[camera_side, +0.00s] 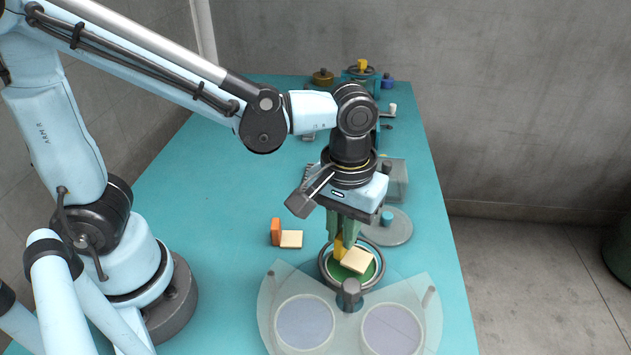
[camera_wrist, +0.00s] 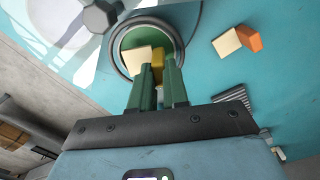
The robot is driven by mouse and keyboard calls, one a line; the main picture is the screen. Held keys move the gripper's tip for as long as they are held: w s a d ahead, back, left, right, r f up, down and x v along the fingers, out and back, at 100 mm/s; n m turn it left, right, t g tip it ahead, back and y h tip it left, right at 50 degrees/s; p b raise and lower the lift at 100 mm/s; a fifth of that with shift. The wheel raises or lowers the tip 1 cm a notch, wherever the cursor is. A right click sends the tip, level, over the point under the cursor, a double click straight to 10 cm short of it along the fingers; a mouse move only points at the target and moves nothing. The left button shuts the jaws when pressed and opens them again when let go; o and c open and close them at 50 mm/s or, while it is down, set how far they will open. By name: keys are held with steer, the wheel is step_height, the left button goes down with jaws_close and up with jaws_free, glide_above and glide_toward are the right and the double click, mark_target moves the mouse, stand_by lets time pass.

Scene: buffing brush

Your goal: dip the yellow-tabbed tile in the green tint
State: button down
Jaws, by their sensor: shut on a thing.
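The cream tile with a yellow tab (camera_side: 357,261) is held by my gripper (camera_side: 343,246), which is shut on the yellow tab. The tile is tilted and sits over the round dish of green tint (camera_side: 347,276), inside its rim in the side view. In the wrist view the tile (camera_wrist: 136,59) lies at the fingertips of my gripper (camera_wrist: 158,72), over the green dish (camera_wrist: 160,36). I cannot tell whether the tile's underside touches the tint. The tile's top looks plain cream.
A cream tile with an orange tab (camera_side: 290,239) lies on the teal table to the left. A clear fan-shaped cover (camera_side: 260,322) with two pale round windows lies in front of the dish. A grey disc (camera_side: 394,228) is behind right.

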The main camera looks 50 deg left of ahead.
steer(key=shift+f, duration=0.95)
steer(key=shift+f, duration=0.65)
steer(key=shift+r, duration=0.15)
stand_by(2.3)
steer(key=shift+r, duration=1.7)
stand_by(0.7)
steer(key=shift+r, duration=2)
